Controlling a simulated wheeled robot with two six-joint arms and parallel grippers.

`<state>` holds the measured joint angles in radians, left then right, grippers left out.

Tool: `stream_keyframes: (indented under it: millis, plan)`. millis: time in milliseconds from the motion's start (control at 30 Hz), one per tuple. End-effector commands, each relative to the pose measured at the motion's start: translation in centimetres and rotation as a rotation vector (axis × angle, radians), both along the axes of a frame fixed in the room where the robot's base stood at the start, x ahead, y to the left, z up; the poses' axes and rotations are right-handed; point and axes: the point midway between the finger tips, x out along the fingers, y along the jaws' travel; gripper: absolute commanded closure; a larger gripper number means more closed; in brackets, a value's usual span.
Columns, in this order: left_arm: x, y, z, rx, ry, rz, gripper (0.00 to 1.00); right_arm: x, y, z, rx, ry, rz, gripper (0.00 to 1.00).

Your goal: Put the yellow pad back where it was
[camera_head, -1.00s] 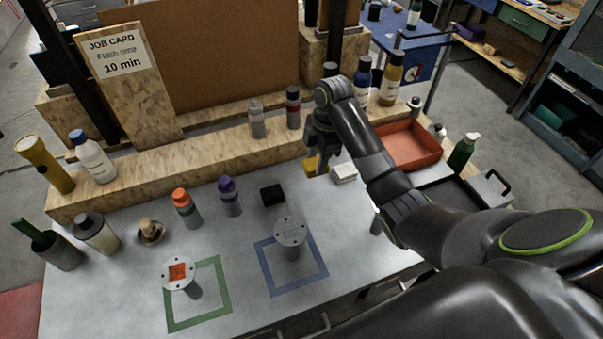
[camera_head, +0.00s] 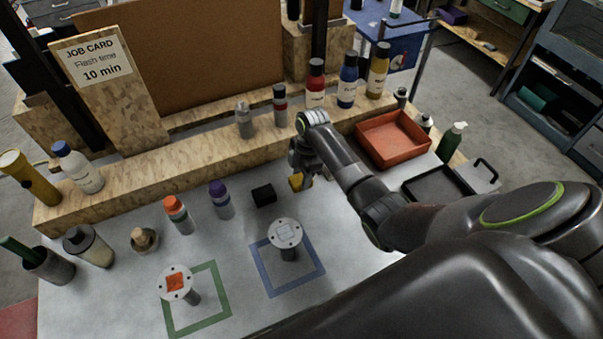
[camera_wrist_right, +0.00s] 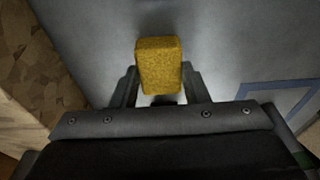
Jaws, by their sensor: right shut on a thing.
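My right gripper (camera_head: 301,176) is shut on the yellow pad (camera_head: 296,183). It holds the pad over the back part of the grey bench top, to the right of a small black block (camera_head: 263,194). In the right wrist view the pad (camera_wrist_right: 159,66) sits between the fingers of the right gripper (camera_wrist_right: 160,88), its rough yellow face showing. I cannot tell whether the pad touches the bench. My left gripper is not in view.
A wooden ledge (camera_head: 150,165) with bottles runs behind. Round-topped stands are by the green (camera_head: 222,290) and blue (camera_head: 318,262) outlines. Orange (camera_head: 178,215) and purple-capped (camera_head: 221,201) bottles stand left. A red tray (camera_head: 395,137) is at the back right.

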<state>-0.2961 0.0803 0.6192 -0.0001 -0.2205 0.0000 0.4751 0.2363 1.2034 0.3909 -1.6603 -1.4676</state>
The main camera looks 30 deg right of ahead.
Motion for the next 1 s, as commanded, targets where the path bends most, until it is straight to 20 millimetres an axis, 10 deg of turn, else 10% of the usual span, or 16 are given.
stream_keyframes:
  millis: [300, 333, 500, 1000]
  plan:
    - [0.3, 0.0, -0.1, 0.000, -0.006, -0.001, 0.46, 0.0, 0.0, -0.3, 0.000, 0.000, 0.000, 0.80]
    - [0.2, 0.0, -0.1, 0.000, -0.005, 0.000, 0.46, 0.0, 0.0, -0.3, 0.000, 0.000, 0.000, 0.56]
    - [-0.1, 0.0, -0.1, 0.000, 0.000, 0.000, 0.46, 0.0, 0.0, -0.2, 0.000, 0.000, 0.000, 0.37]
    - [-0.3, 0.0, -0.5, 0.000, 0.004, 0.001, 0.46, 0.1, -0.4, 2.0, -0.003, -0.005, 0.000, 0.37]
